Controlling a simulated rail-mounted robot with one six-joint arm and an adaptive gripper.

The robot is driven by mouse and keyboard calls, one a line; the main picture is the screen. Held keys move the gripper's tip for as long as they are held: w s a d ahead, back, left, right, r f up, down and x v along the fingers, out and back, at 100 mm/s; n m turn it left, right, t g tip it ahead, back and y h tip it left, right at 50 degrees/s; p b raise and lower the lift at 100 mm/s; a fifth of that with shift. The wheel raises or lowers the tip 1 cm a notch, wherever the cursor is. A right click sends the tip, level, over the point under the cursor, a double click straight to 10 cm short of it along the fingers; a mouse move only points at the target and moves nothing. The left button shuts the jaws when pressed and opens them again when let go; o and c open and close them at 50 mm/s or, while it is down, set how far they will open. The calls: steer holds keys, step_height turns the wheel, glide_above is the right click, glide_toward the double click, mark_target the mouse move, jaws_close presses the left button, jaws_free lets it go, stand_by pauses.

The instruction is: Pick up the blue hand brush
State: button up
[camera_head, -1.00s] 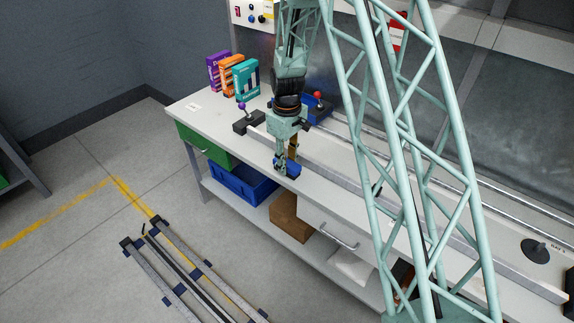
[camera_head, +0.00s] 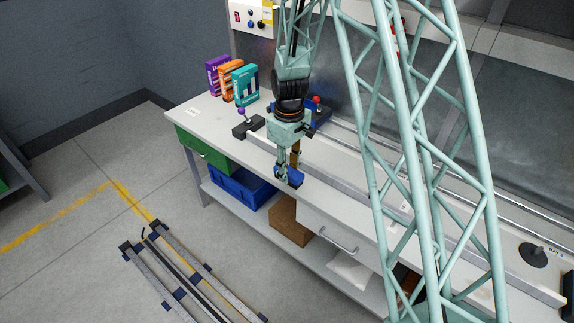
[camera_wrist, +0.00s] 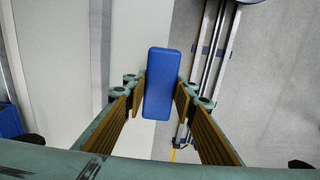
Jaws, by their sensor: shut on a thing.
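The blue hand brush (camera_wrist: 162,84) shows in the wrist view as a rounded blue block between the two fingers of my gripper (camera_wrist: 161,98). The fingers have tan ribbed pads and are shut on it. In the head view the blue brush (camera_head: 289,177) is at the tips of my gripper (camera_head: 288,170), by the front edge of the workbench. It appears held above the bench top, but the exact gap is hard to tell. Its bristles cannot be made out.
The workbench (camera_head: 207,111) carries purple, orange and teal boxes (camera_head: 245,84) at its far left end. A joystick with a purple knob (camera_head: 243,120) and one with a red knob stand behind the gripper. A long metal rail (camera_head: 350,182) runs along the bench.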

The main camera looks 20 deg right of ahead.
steer(key=s+a+r, duration=0.1)
steer(key=s, duration=0.9)
steer(key=shift+s, duration=0.15)
steer(key=shift+o, duration=1.4)
steer(key=shift+c, duration=0.5)
steer(key=w+r+m, duration=0.1)
steer(key=w+m, duration=0.1)
steer(key=w, duration=0.2)
steer(key=w+d+r+m, duration=0.1)
steer(key=w+r+m, duration=0.1)
steer(key=w, duration=0.2)
steer(key=w+r+m, duration=0.2)
steer(key=w+m, duration=0.1)
steer(key=w, duration=0.1)
steer(key=shift+w+d, duration=0.25)
steer(key=shift+w, duration=0.1)
